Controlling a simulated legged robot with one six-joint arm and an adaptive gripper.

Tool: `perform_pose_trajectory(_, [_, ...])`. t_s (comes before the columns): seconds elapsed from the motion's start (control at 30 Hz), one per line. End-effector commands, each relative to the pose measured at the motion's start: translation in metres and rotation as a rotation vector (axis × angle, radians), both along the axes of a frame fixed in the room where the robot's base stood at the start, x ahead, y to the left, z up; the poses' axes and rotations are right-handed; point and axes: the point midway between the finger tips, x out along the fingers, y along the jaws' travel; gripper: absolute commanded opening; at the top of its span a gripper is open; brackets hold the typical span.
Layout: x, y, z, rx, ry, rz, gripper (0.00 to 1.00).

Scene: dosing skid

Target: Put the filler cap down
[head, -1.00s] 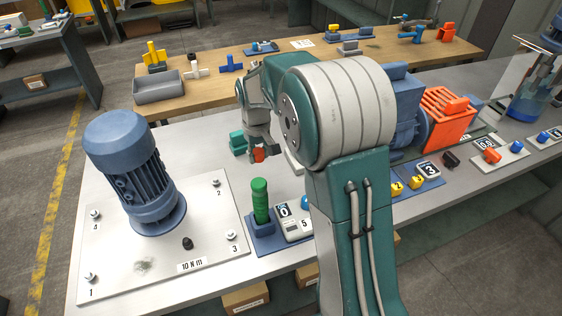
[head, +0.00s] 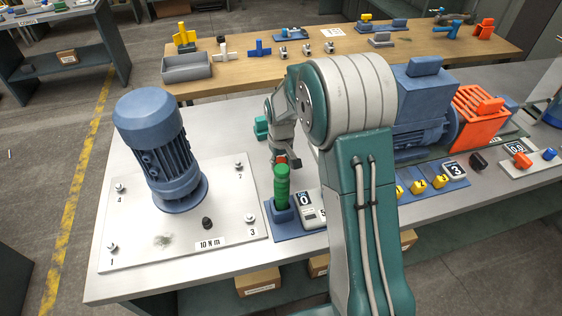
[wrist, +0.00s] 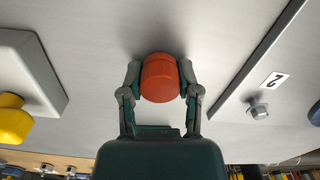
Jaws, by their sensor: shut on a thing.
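The filler cap looks like a short orange-red cylinder. In the wrist view the cap (wrist: 160,78) sits between the two fingertips of my gripper (wrist: 160,82), which is shut on it from both sides. Grey bench top shows behind it; whether the cap touches the bench I cannot tell. In the head view the cap (head: 280,159) shows only partly, just behind the top of a green ribbed cylinder, with my gripper (head: 287,162) pointing down over the bench (head: 230,118).
The green cylinder (head: 282,187) stands in a blue holder (head: 284,213) close in front of my gripper. A motor (head: 155,150) stands on a pale plate (head: 135,235) to the left. A block with a yellow knob (wrist: 10,104) lies left in the wrist view.

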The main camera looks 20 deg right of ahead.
Motion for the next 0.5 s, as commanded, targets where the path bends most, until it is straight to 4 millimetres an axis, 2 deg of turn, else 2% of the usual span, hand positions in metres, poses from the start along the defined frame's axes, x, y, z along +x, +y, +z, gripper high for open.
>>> perform_pose_trajectory(0.4, [-0.0001,0.0,-0.0086,0.0,0.0,0.0,0.01])
perform_pose_trajectory(0.43, [-0.0001,0.0,-0.0087,0.0,0.001,0.0,0.56])
perform_pose_trajectory(0.47, [-0.0001,0.0,-0.0087,0.0,0.001,0.0,0.7])
perform_pose_trajectory(0.5, [-0.0002,-0.0001,-0.0087,0.0,0.001,0.0,0.78])
